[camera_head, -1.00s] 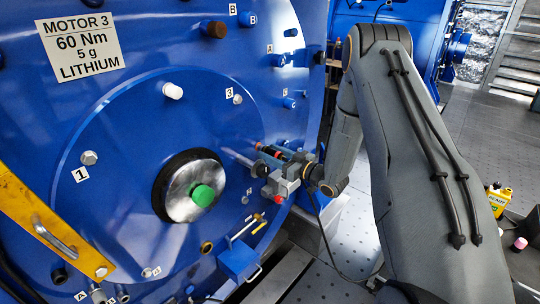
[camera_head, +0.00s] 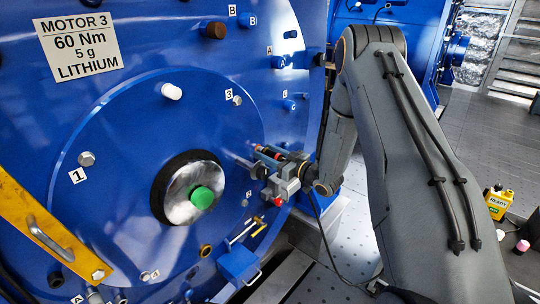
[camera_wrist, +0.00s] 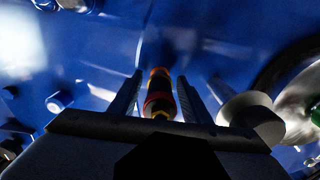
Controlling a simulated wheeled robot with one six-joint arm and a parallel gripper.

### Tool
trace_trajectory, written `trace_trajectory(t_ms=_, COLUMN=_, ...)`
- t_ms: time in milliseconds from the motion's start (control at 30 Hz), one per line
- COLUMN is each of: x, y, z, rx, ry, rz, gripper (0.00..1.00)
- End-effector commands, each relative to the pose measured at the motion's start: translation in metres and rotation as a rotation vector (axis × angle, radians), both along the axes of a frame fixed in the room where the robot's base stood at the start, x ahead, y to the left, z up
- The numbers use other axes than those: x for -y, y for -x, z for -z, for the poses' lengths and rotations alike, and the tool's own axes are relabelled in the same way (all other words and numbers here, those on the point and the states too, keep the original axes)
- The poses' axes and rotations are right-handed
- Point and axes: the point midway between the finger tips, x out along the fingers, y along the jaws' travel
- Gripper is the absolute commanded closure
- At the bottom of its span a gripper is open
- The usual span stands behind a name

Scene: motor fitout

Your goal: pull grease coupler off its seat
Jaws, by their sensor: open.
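The grease coupler is a dark cylinder with red and orange bands. It shows in the wrist view (camera_wrist: 160,92) between the two fingers of my gripper (camera_wrist: 160,84), with a dark gap on each side. In the head view the coupler (camera_head: 268,153) shows at the right part of the blue motor face, partly hidden by my gripper (camera_head: 256,163). My gripper is open around the coupler, and I cannot tell how the coupler meets its seat, which is hidden or too dark.
The motor's round cover (camera_head: 120,150) carries a shaft with a green end (camera_head: 202,197). A yellow bar (camera_head: 45,225) crosses the lower left. A small blue box (camera_head: 238,265) hangs below my gripper. A yellow can (camera_head: 498,200) stands at the right.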

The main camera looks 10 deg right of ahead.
Motion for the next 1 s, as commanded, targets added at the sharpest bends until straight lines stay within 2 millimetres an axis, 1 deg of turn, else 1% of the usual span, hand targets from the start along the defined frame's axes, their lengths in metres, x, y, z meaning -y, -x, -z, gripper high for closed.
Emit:
trace_trajectory(t_ms=667, x=0.0001, y=0.0000, z=0.0001, rx=0.000, ry=0.000, rz=0.000, gripper=0.56)
trace_trajectory(t_ms=700, x=0.0001, y=0.0000, z=0.0001, rx=0.000, ry=0.000, rz=0.000, gripper=0.58)
trace_trajectory(t_ms=767, x=0.0001, y=0.0000, z=0.0001, rx=0.000, ry=0.000, rz=0.000, gripper=0.68)
trace_trajectory(t_ms=800, x=0.0001, y=0.0000, z=0.0001, rx=0.000, ry=0.000, rz=0.000, gripper=0.75)
trace_trajectory(t_ms=933, x=0.0001, y=0.0000, z=0.0001, rx=0.000, ry=0.000, rz=0.000, gripper=0.97)
trace_trajectory(t_ms=967, x=0.0001, y=0.0000, z=0.0001, rx=0.000, ry=0.000, rz=0.000, gripper=1.00)
trace_trajectory(t_ms=1000, x=0.0001, y=0.0000, z=0.0001, rx=0.000, ry=0.000, rz=0.000, gripper=1.00)
